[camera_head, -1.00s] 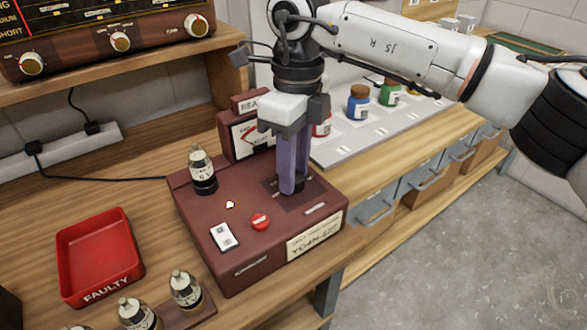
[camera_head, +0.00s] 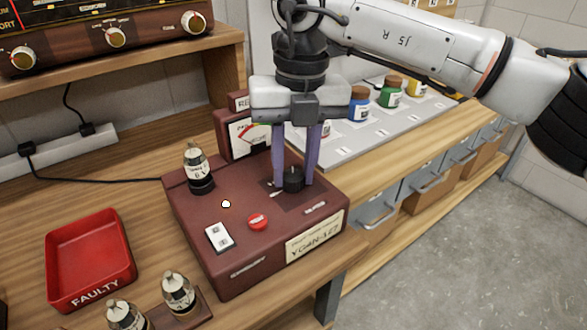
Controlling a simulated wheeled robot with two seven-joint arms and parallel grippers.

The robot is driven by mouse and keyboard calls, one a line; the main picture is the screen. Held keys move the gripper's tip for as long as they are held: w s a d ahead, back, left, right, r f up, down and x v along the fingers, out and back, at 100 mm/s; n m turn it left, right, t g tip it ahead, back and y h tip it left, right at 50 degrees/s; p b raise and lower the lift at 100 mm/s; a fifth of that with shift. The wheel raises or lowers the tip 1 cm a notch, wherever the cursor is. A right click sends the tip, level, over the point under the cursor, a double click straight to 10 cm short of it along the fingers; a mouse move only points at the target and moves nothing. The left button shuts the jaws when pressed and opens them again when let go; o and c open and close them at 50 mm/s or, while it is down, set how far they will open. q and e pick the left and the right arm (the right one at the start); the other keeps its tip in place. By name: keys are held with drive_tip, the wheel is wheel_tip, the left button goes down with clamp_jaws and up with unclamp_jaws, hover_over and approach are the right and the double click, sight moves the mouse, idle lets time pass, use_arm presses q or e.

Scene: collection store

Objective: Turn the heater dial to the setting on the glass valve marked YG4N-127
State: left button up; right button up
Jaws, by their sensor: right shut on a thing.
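The heater dial (camera_head: 293,179) is a black knob on top of the maroon tester box (camera_head: 235,256). My right gripper (camera_head: 295,182) comes down from above with its two purple fingers on either side of the dial, shut on it. A glass valve (camera_head: 197,170) with a black base and a pale label stands upright at the box's back left; the label seems to read 6 V. A cream plate (camera_head: 313,240) on the box front seems to read YG4N-127. The dial's scale marks are too small to read. My left gripper is not in view.
A white switch (camera_head: 219,237) and a red button (camera_head: 257,222) are on the box. A meter (camera_head: 248,135) stands behind. A red FAULTY tray (camera_head: 90,287) and more valves (camera_head: 178,294) are in front left. Coloured jars (camera_head: 390,93) stand on a grey board at the back.

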sight(297, 175)
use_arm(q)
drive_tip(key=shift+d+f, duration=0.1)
use_arm(e)
drive_tip(key=shift+m, duration=0.6)
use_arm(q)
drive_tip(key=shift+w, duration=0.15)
use_arm(e)
drive_tip(key=shift+r+m, duration=0.1)
drive_tip(key=shift+m, duration=0.2)
drive_tip(key=o, duration=1)
drive_tip(key=shift+o, duration=0.2)
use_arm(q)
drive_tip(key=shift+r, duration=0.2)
use_arm(e)
wheel_tip(297, 175, up, 10)
drive_tip(key=shift+d+r, duration=0.15)
drive_tip(key=shift+d, duration=0.15)
